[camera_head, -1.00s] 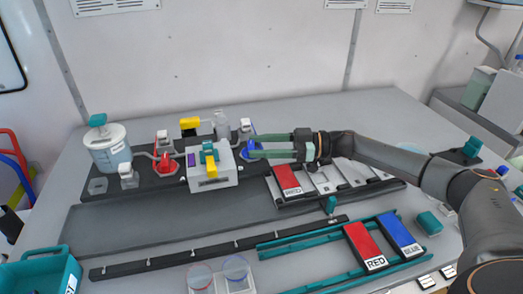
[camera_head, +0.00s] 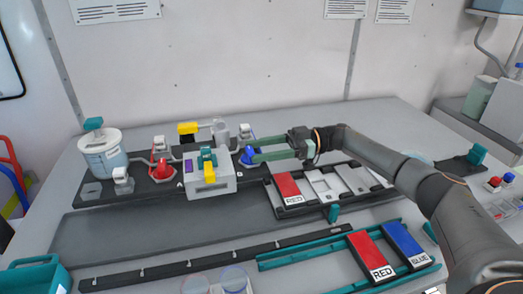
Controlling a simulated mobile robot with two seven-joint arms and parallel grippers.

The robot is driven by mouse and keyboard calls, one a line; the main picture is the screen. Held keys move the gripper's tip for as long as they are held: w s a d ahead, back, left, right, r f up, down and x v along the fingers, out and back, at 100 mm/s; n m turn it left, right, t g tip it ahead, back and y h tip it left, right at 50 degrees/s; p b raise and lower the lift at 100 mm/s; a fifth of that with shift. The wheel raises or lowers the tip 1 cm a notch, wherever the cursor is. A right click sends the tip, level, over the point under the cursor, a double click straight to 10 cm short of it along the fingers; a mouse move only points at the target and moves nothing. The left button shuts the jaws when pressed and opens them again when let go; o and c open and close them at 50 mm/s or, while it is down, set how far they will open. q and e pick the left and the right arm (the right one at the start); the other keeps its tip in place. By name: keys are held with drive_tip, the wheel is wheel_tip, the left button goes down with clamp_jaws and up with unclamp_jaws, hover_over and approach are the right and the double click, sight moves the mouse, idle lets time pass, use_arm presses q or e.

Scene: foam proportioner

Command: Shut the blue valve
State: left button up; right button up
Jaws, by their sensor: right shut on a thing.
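The blue valve (camera_head: 247,155) sits on the dark base plate at the back, just right of the white box with the yellow and teal handle. My right gripper (camera_head: 256,150) reaches in from the right with its long green fingers, and their tips are at the blue valve. It is shut on the valve's blue handle, which the fingertips partly hide. The valve's exact angle is too small to tell. My left gripper is not in view.
A red valve (camera_head: 161,169) and a clear tank (camera_head: 104,153) stand to the left. The white box (camera_head: 208,178) is close beside the blue valve. A rack with a red card (camera_head: 288,186) lies below my right arm. The front left mat (camera_head: 130,228) is clear.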

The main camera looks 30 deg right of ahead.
drive_tip(key=o, duration=1.4)
drive_tip(key=shift+a, duration=0.1)
drive_tip(key=shift+b+v, duration=2.1)
drive_tip(key=shift+v, duration=4.15)
drive_tip(key=shift+w+f, duration=0.1)
